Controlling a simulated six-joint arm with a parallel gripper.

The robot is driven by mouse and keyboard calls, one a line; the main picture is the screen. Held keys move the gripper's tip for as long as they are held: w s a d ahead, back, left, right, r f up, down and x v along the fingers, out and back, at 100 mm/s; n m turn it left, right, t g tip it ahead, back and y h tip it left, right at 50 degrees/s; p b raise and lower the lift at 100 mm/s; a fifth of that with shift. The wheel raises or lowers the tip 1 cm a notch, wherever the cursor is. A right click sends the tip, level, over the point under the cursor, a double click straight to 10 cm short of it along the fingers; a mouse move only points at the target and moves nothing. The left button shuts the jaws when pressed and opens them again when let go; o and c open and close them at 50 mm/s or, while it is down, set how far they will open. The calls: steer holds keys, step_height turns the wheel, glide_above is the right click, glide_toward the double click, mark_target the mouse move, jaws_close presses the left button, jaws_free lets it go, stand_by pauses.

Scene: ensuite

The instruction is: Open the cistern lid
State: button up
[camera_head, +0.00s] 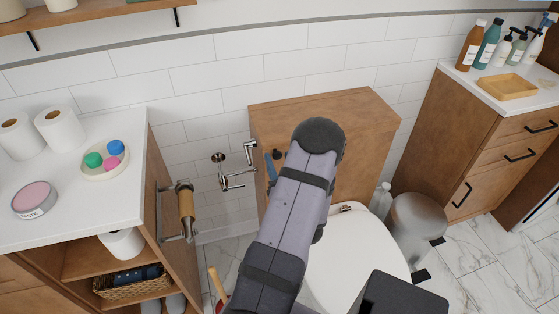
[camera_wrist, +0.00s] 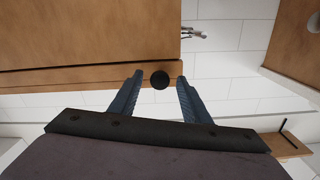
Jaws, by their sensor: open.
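The cistern (camera_head: 370,150) is a brown wooden box on the wall behind the toilet (camera_head: 345,250). Its lid (camera_head: 350,103) is the flat wooden top and looks closed. In the wrist view, which looks upside down, the cistern (camera_wrist: 90,40) fills the upper left, with the lid's edge strip (camera_wrist: 60,77) along it. A round black knob (camera_wrist: 160,80) shows at that strip, between the two blue fingertips of my gripper (camera_wrist: 159,77). The fingers are open, with gaps on both sides; contact cannot be told. In the head view my arm hides part of the cistern front.
A chrome wall fitting (camera_head: 222,175) and a paper holder (camera_head: 186,212) are left of the cistern. A white counter (camera_head: 75,190) stands further left. A vanity (camera_head: 480,130) and a metal bin (camera_head: 415,222) are on the right. A wooden shelf (camera_head: 90,20) hangs above left.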

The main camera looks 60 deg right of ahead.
jaws_close()
steer(key=shift+r, duration=0.1)
